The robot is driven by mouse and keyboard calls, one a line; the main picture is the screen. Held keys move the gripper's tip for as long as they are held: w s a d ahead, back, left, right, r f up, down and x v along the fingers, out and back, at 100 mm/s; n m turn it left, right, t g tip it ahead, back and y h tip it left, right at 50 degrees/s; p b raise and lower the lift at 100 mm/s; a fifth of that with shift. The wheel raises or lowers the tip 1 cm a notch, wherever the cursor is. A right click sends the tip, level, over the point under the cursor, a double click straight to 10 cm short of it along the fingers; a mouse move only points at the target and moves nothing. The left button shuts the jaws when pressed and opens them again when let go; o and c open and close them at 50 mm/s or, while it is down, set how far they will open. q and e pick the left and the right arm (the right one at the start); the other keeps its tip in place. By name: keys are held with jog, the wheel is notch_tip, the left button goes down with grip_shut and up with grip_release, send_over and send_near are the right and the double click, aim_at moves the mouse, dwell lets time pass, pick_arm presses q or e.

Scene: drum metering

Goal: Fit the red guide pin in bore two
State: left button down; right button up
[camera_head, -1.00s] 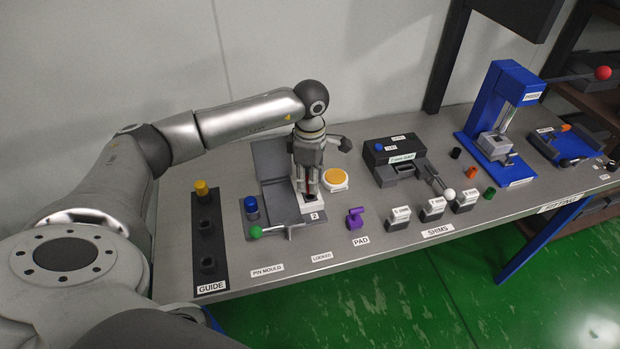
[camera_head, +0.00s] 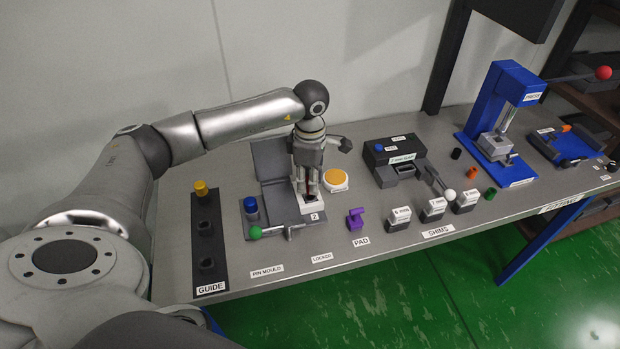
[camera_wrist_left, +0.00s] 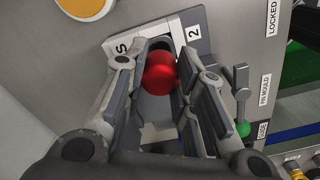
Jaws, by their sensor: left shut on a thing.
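The red guide pin (camera_wrist_left: 160,74) shows as a round red top between the fingers of my left gripper (camera_wrist_left: 158,85) in the wrist view. My left gripper (camera_head: 308,192) is shut on it in the head view, pointing down over a white block (camera_head: 312,207) labelled 2 on the pin mould. The pin's lower part is hidden, so I cannot tell how deep it sits. The black guide strip (camera_head: 209,263) lies to the left, with a yellow-topped piece (camera_head: 201,188) at its far end and two dark sockets nearer. My right gripper is out of view.
The mould's grey lid (camera_head: 272,158) stands open behind. A blue knob (camera_head: 251,205) and a green-balled lever (camera_head: 256,232) are close left of my gripper. An orange-topped pad (camera_head: 335,178) and a purple piece (camera_head: 355,218) are to the right. The table's front strip is mostly clear.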

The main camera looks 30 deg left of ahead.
pick_arm(q)
jog(key=shift+f+b, duration=1.4)
jog(key=shift+f, duration=0.25)
jog(key=c, duration=1.1)
grip_release()
jog(key=shift+r, duration=0.1)
notch_tip(320, 180, up, 12)
